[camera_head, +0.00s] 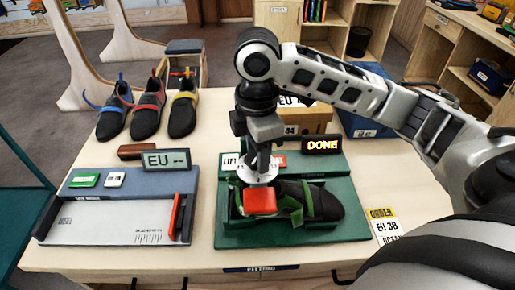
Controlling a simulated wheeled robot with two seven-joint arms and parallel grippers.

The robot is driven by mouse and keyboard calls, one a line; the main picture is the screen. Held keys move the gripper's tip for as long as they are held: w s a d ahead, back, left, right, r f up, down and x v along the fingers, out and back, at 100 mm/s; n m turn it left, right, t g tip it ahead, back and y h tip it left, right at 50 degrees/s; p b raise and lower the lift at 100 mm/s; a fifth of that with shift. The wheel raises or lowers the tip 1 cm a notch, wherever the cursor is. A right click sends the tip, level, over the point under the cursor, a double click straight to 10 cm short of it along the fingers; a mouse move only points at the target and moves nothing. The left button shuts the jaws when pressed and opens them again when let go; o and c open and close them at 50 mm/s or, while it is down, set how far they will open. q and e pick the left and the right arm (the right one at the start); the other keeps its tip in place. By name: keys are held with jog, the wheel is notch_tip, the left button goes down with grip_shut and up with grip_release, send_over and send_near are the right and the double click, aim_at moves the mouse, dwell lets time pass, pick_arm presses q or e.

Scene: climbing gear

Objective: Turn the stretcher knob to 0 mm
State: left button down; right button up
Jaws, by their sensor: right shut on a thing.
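The stretcher (356,226) is a green base on the table with a dark shoe (322,201) with green straps on it. A white round dial (245,176) sits at its left part, with a red block (260,201) just in front. My right gripper (263,168) points down at the dial and is shut on the stretcher knob there. The gripper hides most of the knob, and I cannot read its setting. A black display (322,145) behind the shoe reads "DONE". My left gripper is not in view.
A cardboard box (305,121) and a blue bin (366,122) stand behind the stretcher. An order card (384,225) lies right.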

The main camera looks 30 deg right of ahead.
jog(key=n, duration=0.5)
jog(key=shift+f, duration=0.1)
jog(key=shift+n, duration=0.3)
dwell(0.4)
jog(key=o, duration=1)
jog(key=shift+c, duration=0.2)
notch_tip(320, 180, up, 16)
